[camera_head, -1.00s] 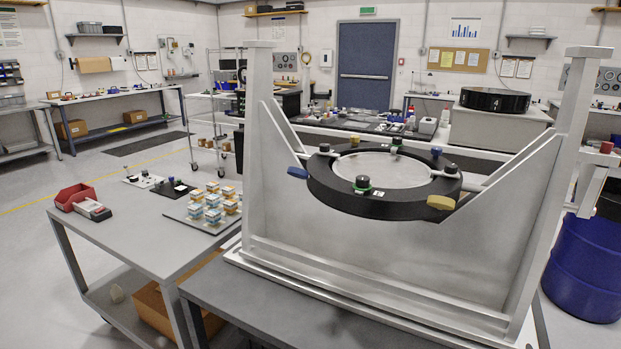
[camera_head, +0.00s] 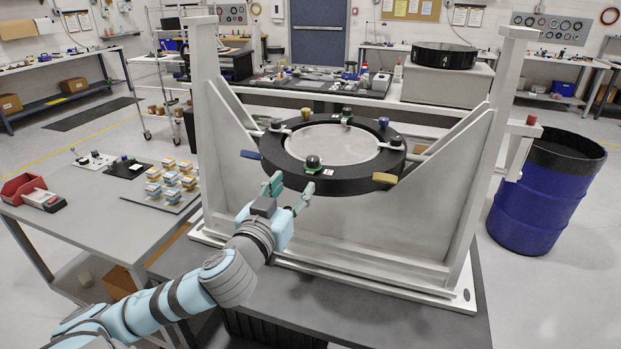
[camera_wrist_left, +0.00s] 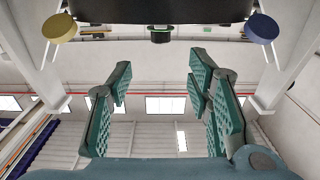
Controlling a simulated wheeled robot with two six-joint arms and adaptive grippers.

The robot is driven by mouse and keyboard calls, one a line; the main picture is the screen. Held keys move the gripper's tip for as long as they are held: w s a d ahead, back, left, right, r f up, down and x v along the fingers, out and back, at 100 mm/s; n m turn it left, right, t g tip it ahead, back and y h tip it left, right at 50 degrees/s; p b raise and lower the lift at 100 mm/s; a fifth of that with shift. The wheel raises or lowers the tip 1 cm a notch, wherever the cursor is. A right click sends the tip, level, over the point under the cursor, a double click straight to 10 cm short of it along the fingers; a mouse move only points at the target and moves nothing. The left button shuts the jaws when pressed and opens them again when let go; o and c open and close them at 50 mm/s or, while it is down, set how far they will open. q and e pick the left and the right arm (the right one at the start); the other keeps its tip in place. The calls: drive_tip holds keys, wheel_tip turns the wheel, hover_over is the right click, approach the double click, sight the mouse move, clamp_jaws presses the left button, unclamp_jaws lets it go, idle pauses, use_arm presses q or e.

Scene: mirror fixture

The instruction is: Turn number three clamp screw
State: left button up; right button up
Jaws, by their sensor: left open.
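A black ring (camera_head: 345,183) with a pale disc (camera_head: 340,143) in its middle is held in a grey fixture frame (camera_head: 370,235). My left gripper (camera_head: 289,191) is open and empty, below and just in front of that front screw. In the left wrist view the open fingers (camera_wrist_left: 158,85) point toward a green-marked black screw end (camera_wrist_left: 160,36) under the ring, apart from it. My right gripper is not in view.
A blue knob (camera_head: 251,155) and a yellow knob (camera_head: 385,178) stick out from the ring's sides. The frame's tall posts flank it. A side table (camera_head: 110,225) with a red bin (camera_head: 22,188) stands left; a blue drum (camera_head: 535,200) stands right.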

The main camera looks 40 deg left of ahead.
sight(309, 163)
use_arm(q)
drive_tip(key=p+x, duration=0.1)
drive_tip(key=x, duration=1)
drive_tip(key=shift+f+p, duration=0.1)
drive_tip(key=shift+p, duration=0.2)
drive_tip(key=shift+w+a+f, duration=0.1)
drive_tip(key=shift+w+a, duration=0.1)
drive_tip(key=shift+w, duration=0.25)
clamp_jaws()
drive_tip(key=m+h, duration=0.1)
drive_tip(key=m+h+p, duration=0.1)
drive_tip(key=h, duration=0.1)
drive_tip(key=shift+s+a+t, duration=0.1)
drive_tip(key=shift+a+t, duration=0.15)
drive_tip(key=shift+t, duration=0.15)
drive_tip(key=shift+d+m+h, duration=0.1)
drive_tip(key=shift+m+h, duration=0.4)
drive_tip(key=shift+h, duration=0.1)
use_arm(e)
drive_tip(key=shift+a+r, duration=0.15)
